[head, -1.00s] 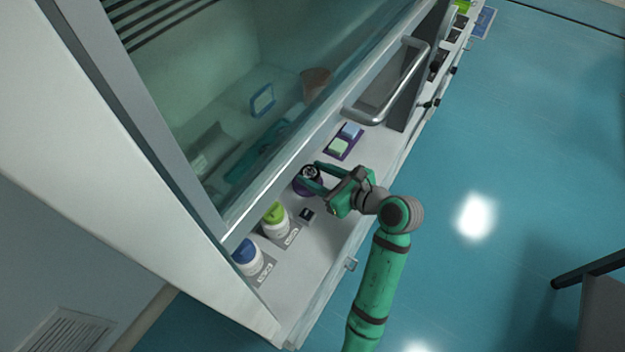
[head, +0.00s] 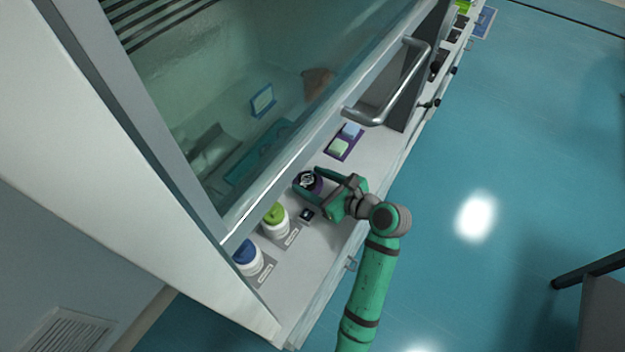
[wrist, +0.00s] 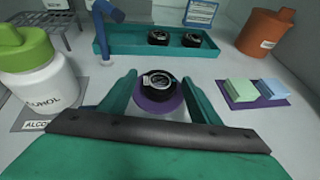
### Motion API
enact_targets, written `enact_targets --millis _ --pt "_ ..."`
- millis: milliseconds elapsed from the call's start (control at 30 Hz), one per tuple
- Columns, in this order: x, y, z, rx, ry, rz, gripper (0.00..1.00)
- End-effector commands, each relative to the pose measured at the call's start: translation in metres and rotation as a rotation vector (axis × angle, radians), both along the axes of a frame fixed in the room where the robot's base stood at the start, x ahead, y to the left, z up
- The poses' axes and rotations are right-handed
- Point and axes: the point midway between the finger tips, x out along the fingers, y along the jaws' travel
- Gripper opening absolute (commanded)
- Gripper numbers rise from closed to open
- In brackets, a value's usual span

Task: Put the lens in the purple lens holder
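The lens (wrist: 157,83), a black-rimmed round piece with a pale top, sits on the round purple lens holder (wrist: 160,105) on the bench. It looks roughly level, but I cannot tell how deeply it is seated. In the head view the lens (head: 307,179) and the purple holder (head: 314,189) show just beyond my arm. My gripper (wrist: 159,80) is open, with one green finger on each side of the lens and a gap visible on both sides. The gripper also shows in the head view (head: 308,180).
Behind stands a teal tray (wrist: 122,44) with two black round pieces. A green-capped bottle (wrist: 35,85) is at left, green and blue blocks (wrist: 240,92) on a purple mat at right, and an orange container (wrist: 266,35) farther back. The raised glass sash (head: 290,155) hangs over the bench.

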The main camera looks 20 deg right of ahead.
Motion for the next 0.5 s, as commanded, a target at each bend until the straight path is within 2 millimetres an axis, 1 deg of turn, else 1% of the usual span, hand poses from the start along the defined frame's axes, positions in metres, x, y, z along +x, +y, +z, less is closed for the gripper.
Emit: enact_targets --millis 367,500 --pt "0.000 -0.001 0.003 -0.001 -0.001 -0.001 0.60" --pt "-0.012 -0.007 0.010 -0.001 -0.001 -0.004 0.60"
